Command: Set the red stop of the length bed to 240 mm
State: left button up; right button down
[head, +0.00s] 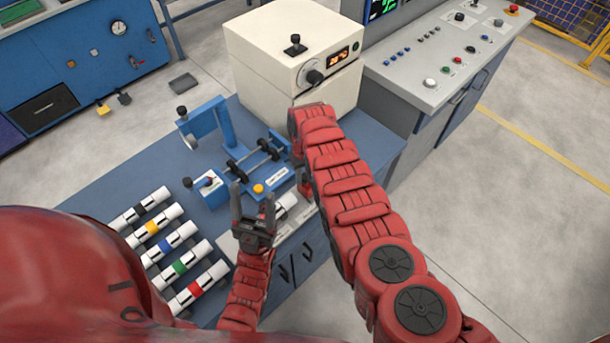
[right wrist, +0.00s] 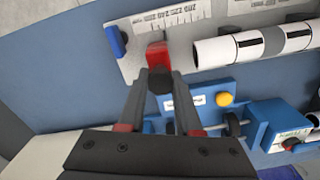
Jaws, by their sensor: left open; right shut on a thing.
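The length bed (right wrist: 200,12) is a pale plate with a printed scale, at the top of the right wrist view. A blue stop (right wrist: 115,40) stands at its left end. The red stop (right wrist: 157,54) stands near it, a little to the right, with a dark knob towards me. My right gripper (right wrist: 160,84) is shut on the red stop at this knob. The scale figures are too small to read surely. In the head view my right arm hides the red stop. My left gripper (head: 253,196) is open and empty, pointing up beside the bed.
A white pipe with dark bands (right wrist: 230,48) lies right of the red stop. A blue fixture with a yellow button (head: 258,189) stands behind the left gripper. Several colour-banded pipes (head: 178,265) lie left. A cream machine (head: 290,50) stands at the back.

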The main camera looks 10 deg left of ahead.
jog(key=shift+s+p, duration=0.2)
jog(key=shift+p, duration=0.1)
jog(key=shift+f, duration=0.1)
jog(key=c, duration=0.6)
grip_release()
jog(key=shift+w+a+r, duration=0.1)
jog(key=shift+r, duration=0.1)
